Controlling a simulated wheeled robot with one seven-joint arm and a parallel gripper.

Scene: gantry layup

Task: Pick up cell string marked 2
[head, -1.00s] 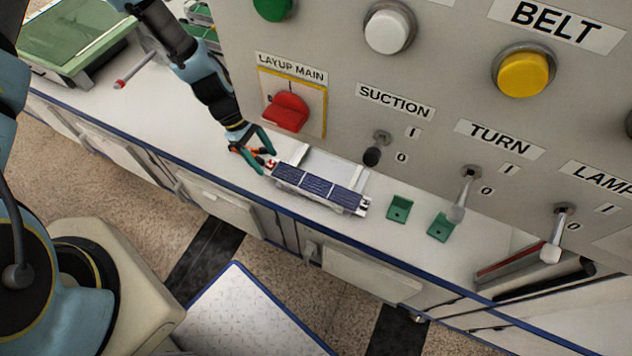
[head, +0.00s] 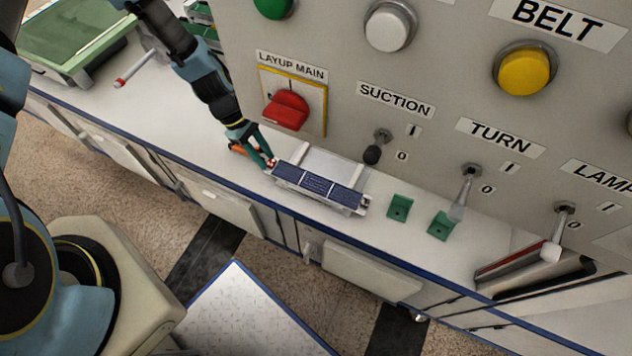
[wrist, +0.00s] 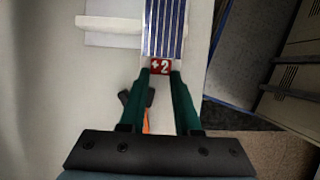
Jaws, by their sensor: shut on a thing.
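The cell string (head: 317,186) is a dark blue strip of several cells in a pale rail-like holder on the white bench. In the wrist view its near end carries a red tag marked "+2" (wrist: 161,67), and its blue striped cells (wrist: 163,28) run up out of the picture. My gripper (head: 270,162) is at the left end of the string. In the wrist view the green fingers of my gripper (wrist: 161,75) are shut on the tagged end, one on each side. The string still looks level with the holder; I cannot tell whether it is lifted.
An orange and black tool (wrist: 146,115) lies beside and partly under my fingers. Two green brackets (head: 399,207) stand right of the string. The control panel (head: 340,130) with its suction lever (head: 373,154) rises close behind. The bench's blue front edge (head: 250,207) is near.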

